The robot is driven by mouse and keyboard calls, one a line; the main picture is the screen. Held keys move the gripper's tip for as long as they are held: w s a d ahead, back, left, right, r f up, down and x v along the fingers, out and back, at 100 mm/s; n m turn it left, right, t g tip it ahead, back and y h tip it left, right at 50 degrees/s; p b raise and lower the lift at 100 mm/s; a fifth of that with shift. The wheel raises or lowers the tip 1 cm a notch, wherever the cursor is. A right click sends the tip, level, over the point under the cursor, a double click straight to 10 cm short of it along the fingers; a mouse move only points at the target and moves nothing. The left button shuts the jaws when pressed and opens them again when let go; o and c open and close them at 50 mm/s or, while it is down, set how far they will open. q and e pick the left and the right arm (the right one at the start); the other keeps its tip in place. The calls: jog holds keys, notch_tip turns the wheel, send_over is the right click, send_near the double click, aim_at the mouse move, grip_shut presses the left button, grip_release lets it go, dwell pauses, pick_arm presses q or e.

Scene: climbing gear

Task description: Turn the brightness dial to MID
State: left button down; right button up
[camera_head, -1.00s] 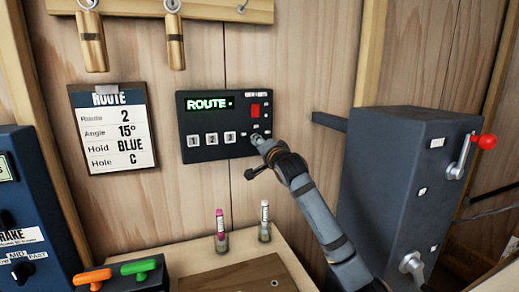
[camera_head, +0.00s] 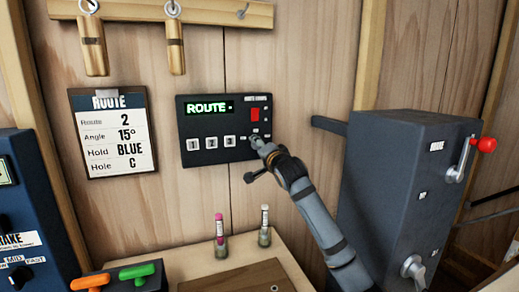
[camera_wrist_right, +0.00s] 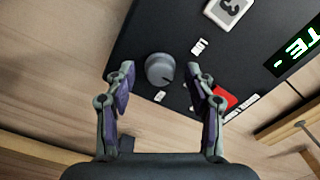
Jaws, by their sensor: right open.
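The brightness dial (camera_wrist_right: 160,69) is a round grey knob on the black route panel (camera_head: 216,148). In the right wrist view it sits between the two fingers of my right gripper (camera_wrist_right: 160,82), with a gap on each side. A dark pointer line shows on the dial, and small white labels lie around it, too small to read. My left gripper is not in view.
The panel has a red switch (camera_head: 255,115), several numbered white buttons and a green ROUTE display (camera_head: 208,107). A grey machine box (camera_head: 400,180) with a red-knobbed lever stands right of my arm. Two marker pens (camera_head: 220,230) stand on the shelf below.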

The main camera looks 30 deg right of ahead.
jog(key=v, duration=0.7)
jog(key=shift+s, duration=0.2)
dwell(0.4)
